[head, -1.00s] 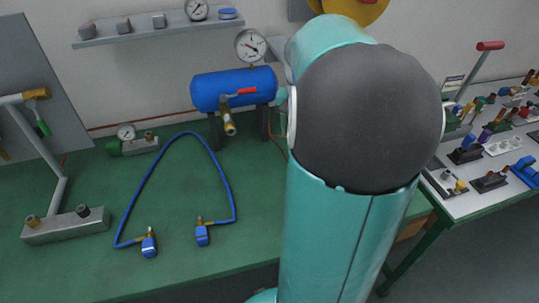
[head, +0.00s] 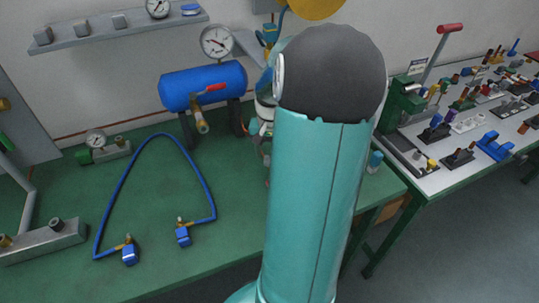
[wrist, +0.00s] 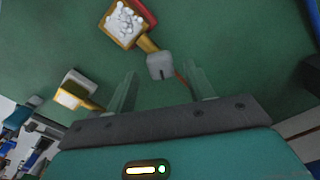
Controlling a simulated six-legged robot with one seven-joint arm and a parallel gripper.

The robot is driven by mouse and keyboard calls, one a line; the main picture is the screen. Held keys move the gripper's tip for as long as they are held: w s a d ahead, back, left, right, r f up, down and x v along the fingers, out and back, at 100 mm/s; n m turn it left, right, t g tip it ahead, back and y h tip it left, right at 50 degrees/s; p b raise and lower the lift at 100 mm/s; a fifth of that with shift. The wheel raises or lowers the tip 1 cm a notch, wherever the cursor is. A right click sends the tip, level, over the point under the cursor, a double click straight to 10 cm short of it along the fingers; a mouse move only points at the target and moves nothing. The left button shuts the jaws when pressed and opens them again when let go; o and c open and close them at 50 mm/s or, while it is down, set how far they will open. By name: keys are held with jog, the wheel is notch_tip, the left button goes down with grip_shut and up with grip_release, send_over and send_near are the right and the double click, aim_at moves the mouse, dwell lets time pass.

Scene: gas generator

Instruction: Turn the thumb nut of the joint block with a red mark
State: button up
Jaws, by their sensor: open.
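My gripper (wrist: 160,69) is open in the wrist view, its two fingers apart over the green surface. A pale grey block (wrist: 160,66) on a brass stem shows between the fingertips; I cannot tell how far below them it is. The stem joins a yellow-brown piece (wrist: 125,22) with a pale knobbly face, and a red part (wrist: 145,10) lies along its edge. This may be the joint block with the red mark, but I cannot tell for sure. In the head view my arm hides most of the gripper.
A yellow and white block (wrist: 72,92) lies left of my gripper. In the head view, a blue tank (head: 203,84) with a gauge (head: 216,42) and a blue hose (head: 122,185) are on the green bench. A white table (head: 470,150) full of small parts is at right.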

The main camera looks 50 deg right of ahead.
jog(key=shift+f, duration=1)
jog(key=c, duration=1)
jog(key=shift+w+m, duration=0.1)
jog(key=shift+m, duration=0.2)
jog(key=m, duration=0.5)
jog(key=shift+r, duration=0.1)
jog(key=m, duration=0.6)
jog(key=shift+m, duration=0.3)
